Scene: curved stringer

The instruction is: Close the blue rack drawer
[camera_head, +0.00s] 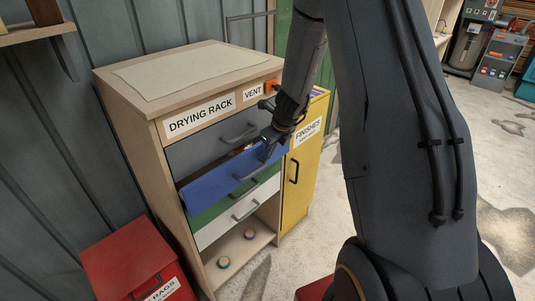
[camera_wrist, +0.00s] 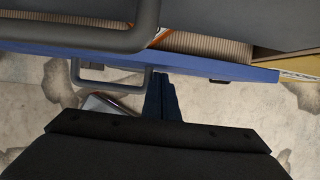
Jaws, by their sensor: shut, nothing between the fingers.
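The blue drawer (camera_head: 212,188) is pulled partly out of the wooden drying rack cabinet (camera_head: 128,115), below a closed grey drawer. Its grey bar handle (camera_head: 246,172) is on its front. In the wrist view its blue front edge (camera_wrist: 205,67) runs across the picture, with items showing inside behind it. My gripper (camera_head: 266,153) is shut and empty at the right part of the blue front. In the wrist view its fingertips (camera_wrist: 160,76) point at the front, just right of the handle (camera_wrist: 112,85). I cannot tell whether they touch it.
The grey drawer (camera_head: 205,145) with its handle (camera_head: 240,133) sits above. Green and white drawers (camera_head: 240,210) lie below, over an open shelf with two small rolls. A yellow finishes cabinet (camera_head: 300,180) stands at right, a red rag bin (camera_head: 130,260) at lower left.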

